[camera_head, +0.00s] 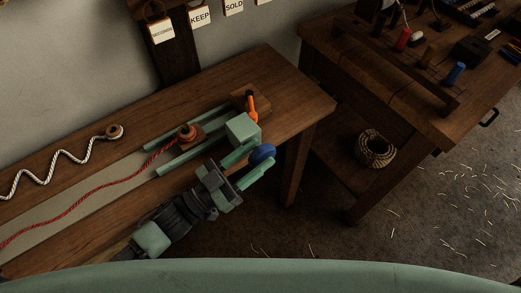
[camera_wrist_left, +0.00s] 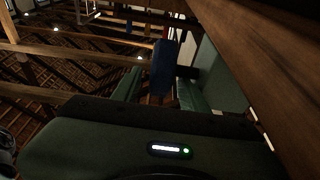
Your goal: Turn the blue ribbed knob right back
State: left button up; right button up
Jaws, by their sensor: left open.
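The blue ribbed knob (camera_head: 262,154) is on the near side of a pale green block (camera_head: 242,130) at the right end of the bench. My left gripper (camera_head: 260,160) is open, with one finger on each side of the knob in the head view. In the left wrist view the blue knob (camera_wrist_left: 163,68) shows between and beyond the two green fingers (camera_wrist_left: 160,90). I cannot tell whether the fingers touch it. The knob's ribs are too small and dark to make out. My right gripper is not in view.
An orange-handled lever (camera_head: 251,105) stands behind the block. Green rails (camera_head: 183,158) flank a red rope (camera_head: 95,190) ending at a spool-like piece (camera_head: 187,133). A white rope (camera_head: 60,160) lies at left. A second table (camera_head: 390,90) with tools stands at right, a rope coil (camera_head: 375,148) beneath.

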pick_arm(q)
jog(key=r+p+v, duration=0.2)
jog(key=v, duration=0.9)
jog(key=shift+s+a+r, duration=0.3)
jog(key=shift+a, duration=0.1)
